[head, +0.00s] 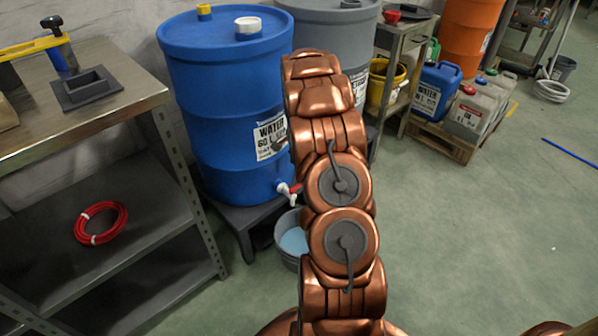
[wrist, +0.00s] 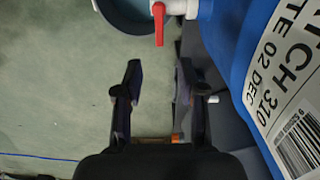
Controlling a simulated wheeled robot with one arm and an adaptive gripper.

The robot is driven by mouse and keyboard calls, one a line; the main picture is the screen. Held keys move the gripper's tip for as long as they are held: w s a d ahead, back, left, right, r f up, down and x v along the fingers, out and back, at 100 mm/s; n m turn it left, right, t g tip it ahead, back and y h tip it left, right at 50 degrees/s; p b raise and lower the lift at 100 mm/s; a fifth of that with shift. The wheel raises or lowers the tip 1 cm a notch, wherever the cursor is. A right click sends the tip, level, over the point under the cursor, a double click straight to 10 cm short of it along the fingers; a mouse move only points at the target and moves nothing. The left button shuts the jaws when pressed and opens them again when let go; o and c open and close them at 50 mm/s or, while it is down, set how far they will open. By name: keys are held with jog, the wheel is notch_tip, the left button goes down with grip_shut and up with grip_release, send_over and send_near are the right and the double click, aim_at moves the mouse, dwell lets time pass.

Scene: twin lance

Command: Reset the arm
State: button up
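My arm (head: 328,180), copper-coloured, stands up in the middle of the head view and hides part of the blue drum and the grey drum. My gripper is not visible in the head view. In the wrist view my gripper (wrist: 158,80) has its two dark fingers apart with only floor between them, so it is open and empty. A red tap handle (wrist: 159,22) on a white spigot (wrist: 178,8) is just beyond the fingertips, apart from them. The blue drum (wrist: 232,45) with its white label is close to the right of the gripper.
The blue water drum (head: 225,110) stands on a dark stand (head: 250,225), with a bucket (head: 291,240) of bluish liquid below its tap (head: 288,188). A metal workbench (head: 110,110) is at left, with a red hose coil (head: 101,222) on its lower shelf. Jerrycans stand on a pallet (head: 440,140).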

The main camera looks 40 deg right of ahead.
jog(key=shift+r, duration=0.9)
jog(key=s+a+r+n+p, duration=0.4)
jog(key=a+r+p, duration=0.3)
jog(key=a+r, duration=0.6)
jog(key=s+a+r+n+p, duration=0.45)
jog(key=a+r+p, duration=0.35)
jog(key=r, duration=0.8)
jog(key=s+a+r+n+g+p, duration=0.1)
jog(key=s+a+r+n+p, duration=0.3)
jog(key=s+a+r+p, duration=0.3)
jog(key=s+a+r+n+p, duration=0.5)
jog(key=s+a+r, duration=0.5)
jog(key=s, duration=0.7)
jog(key=shift+s+a+r+g+p, duration=0.15)
jog(key=shift+s+r+g+p, duration=0.2)
jog(key=shift+r+p, duration=0.75)
